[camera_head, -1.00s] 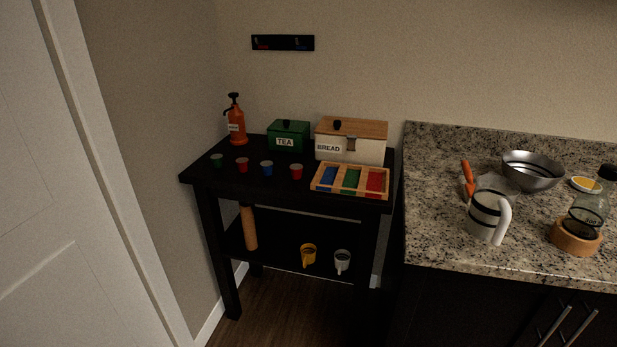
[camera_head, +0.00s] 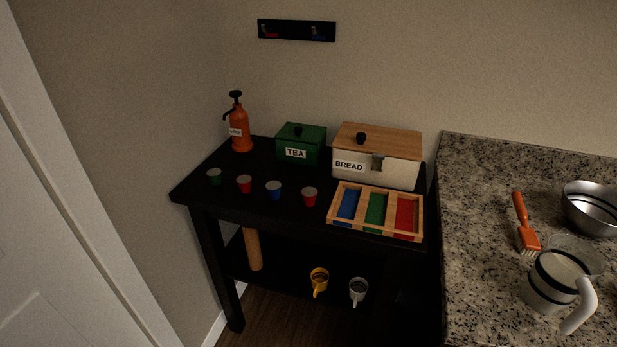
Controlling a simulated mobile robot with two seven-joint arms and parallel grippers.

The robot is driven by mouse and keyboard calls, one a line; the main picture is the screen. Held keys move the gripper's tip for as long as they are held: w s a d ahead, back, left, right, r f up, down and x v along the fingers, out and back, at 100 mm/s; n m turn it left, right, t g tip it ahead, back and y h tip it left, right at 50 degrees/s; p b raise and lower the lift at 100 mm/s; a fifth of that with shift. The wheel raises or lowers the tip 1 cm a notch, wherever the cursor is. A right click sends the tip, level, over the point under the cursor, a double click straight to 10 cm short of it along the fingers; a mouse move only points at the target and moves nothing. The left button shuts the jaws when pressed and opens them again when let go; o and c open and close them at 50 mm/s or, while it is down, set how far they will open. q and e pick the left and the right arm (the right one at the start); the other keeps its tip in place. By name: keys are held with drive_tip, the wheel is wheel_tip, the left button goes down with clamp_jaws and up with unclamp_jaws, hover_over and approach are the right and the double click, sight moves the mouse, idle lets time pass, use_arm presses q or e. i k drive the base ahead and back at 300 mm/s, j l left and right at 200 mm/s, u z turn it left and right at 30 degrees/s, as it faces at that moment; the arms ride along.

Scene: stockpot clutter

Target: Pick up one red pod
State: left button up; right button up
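Two red pods with pale lids stand upright on the black table (camera_head: 235,207). One red pod (camera_head: 244,185) is left of the blue pod (camera_head: 273,191). The other red pod (camera_head: 309,198) is right of it, near the wooden tray. A green pod (camera_head: 214,178) stands at the left end of the row. The pods stand apart from each other near the table's front edge. Neither of my grippers is in view.
A wooden tray (camera_head: 333,222) with blue, green and red compartments sits right of the pods. Behind stand an orange pump bottle (camera_head: 239,130), a green tea box (camera_head: 299,152) and a bread box (camera_head: 350,166). A granite counter (camera_head: 480,200) with a white pitcher (camera_head: 552,280) is at right.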

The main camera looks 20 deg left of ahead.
sight(310, 194)
drive_tip(key=i+j, duration=0.2)
drive_tip(key=i, duration=0.35)
drive_tip(key=i+j, duration=0.2)
drive_tip(key=i, duration=0.3)
